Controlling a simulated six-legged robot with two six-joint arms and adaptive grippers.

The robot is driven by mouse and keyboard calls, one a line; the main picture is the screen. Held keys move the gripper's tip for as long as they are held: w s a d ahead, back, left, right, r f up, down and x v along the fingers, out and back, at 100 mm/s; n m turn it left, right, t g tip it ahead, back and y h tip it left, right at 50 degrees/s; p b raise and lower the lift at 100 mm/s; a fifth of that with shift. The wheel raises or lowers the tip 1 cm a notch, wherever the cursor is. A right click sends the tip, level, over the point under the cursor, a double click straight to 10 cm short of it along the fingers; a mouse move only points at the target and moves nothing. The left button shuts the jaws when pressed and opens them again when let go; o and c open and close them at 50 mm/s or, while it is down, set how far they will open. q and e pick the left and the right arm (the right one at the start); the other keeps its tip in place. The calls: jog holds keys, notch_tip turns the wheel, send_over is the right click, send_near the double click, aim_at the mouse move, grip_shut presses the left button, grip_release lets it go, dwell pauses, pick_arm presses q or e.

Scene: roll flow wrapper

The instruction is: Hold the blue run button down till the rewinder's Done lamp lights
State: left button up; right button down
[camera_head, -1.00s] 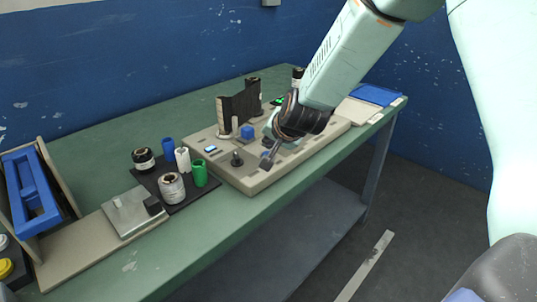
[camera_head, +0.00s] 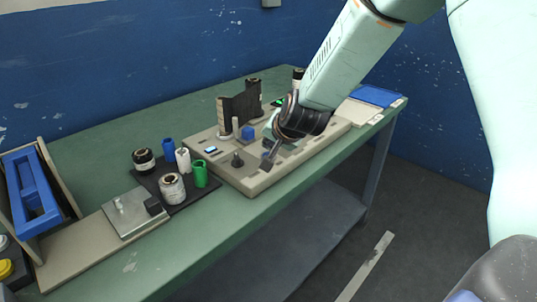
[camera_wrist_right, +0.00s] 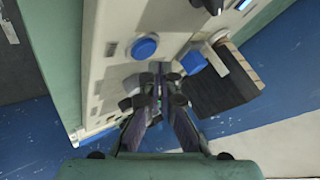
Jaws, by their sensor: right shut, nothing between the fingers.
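The rewinder (camera_head: 262,178) is a beige machine on the green table, with a dark film web (camera_head: 240,106) standing on it. My right gripper (camera_head: 268,160) is over its top, fingers shut and empty, pointing down. In the right wrist view a round blue button (camera_wrist_right: 144,48) in a pale ring lies just beyond and left of the shut fingertips (camera_wrist_right: 160,70); they appear apart from it in the picture, but the height gap is unclear. The head view does not clearly show this button. A green-lit spot (camera_head: 277,101) shows behind the gripper; I cannot tell whether it is the Done lamp.
A blue block (camera_head: 247,132), a black knob (camera_head: 237,160) and a small lit display (camera_head: 210,149) sit on the machine. Several rolls stand on a dark mat (camera_head: 178,206) to the left. A blue tray (camera_head: 376,95) lies at the right end.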

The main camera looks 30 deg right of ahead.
jog(key=shift+f, duration=0.1)
jog(key=shift+f+b, duration=0.3)
